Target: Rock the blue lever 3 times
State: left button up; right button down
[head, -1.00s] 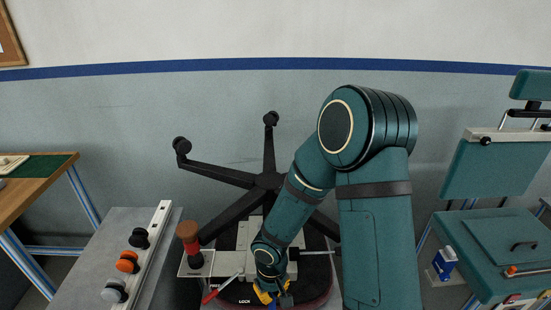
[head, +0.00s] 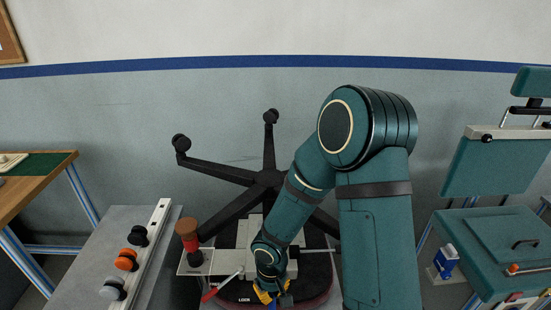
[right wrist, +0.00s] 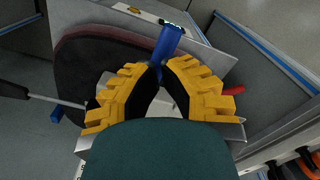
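The blue lever (right wrist: 169,42) shows in the right wrist view, its wide end pointing up and slightly right. Its narrower part runs down between the yellow fingertips of my right gripper (right wrist: 158,73). The fingers are closed in on the lever from both sides, and its lower end is hidden. In the head view my right gripper (head: 268,296) is low in the middle, over the dark seat of an upturned chair, and only a bit of the blue lever (head: 272,307) shows below it. My left gripper is not in view.
The black five-arm chair base (head: 268,180) rises behind my right gripper. A grey bench (head: 85,250) with black, orange and grey knobs stands left, and a teal chair (head: 500,245) right.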

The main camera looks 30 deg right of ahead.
jog(key=shift+f+b, duration=0.9)
jog(key=shift+f, duration=0.05)
jog(key=shift+f+b, duration=0.9)
jog(key=shift+f, duration=0.7)
jog(key=shift+s+r+p, duration=0.1)
jog(key=shift+r+p, duration=1.25)
jog(key=shift+r, duration=0.45)
jog(key=shift+r+p, duration=0.95)
jog(key=shift+r, duration=0.4)
jog(key=shift+r+p, duration=1.75)
jog(key=shift+r, duration=0.65)
